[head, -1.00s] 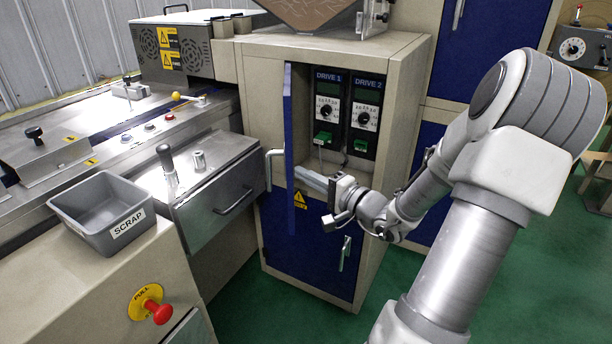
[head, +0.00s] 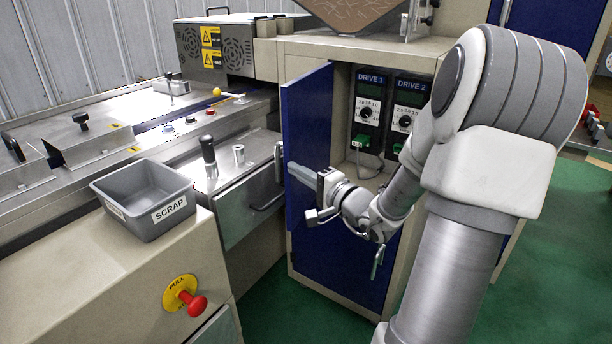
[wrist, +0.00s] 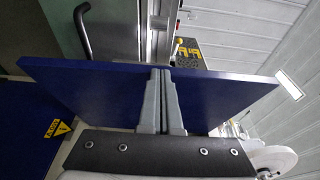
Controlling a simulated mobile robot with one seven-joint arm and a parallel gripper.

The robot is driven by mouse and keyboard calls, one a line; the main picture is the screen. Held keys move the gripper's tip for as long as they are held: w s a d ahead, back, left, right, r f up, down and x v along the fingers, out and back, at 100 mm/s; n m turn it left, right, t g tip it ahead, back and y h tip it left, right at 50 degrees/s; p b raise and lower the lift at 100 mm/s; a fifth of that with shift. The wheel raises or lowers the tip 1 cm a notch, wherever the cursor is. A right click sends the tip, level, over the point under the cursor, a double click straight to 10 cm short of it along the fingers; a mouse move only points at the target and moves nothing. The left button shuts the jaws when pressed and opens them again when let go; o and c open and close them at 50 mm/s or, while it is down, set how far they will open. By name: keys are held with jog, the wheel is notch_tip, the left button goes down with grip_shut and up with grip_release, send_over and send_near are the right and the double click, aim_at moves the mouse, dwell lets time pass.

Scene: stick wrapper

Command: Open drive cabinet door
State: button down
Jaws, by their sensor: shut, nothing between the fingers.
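The blue upper door (head: 308,127) of the drive cabinet (head: 352,47) stands swung open on its left side, and its inner face shows in the head view. Inside are the DRIVE 1 unit (head: 368,95) and the DRIVE 2 unit (head: 408,102). My gripper (head: 291,169) is shut and empty, with its fingertips at the inner face of the door. In the wrist view the closed fingers (wrist: 163,75) point at the broad blue door panel (wrist: 215,98). Whether they touch it I cannot tell. The door handle (head: 279,163) shows at the door's outer left edge.
A steel drawer unit (head: 240,205) stands close to the left of the door. A grey SCRAP bin (head: 146,212) and a red stop button (head: 196,305) are at front left. A lower blue door (head: 345,270) lies below my gripper. Green floor is clear at right.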

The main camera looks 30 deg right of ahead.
jog(key=shift+w+a+r, duration=0.1)
jog(key=shift+a+r, duration=0.1)
jog(key=shift+a, duration=0.1)
jog(key=s+d+p, duration=0.2)
jog(key=s+d, duration=0.1)
jog(key=s, duration=1.4)
jog(key=shift+s+f+p, duration=0.2)
jog(key=shift+s+p, duration=0.05)
jog(key=shift+p, duration=0.1)
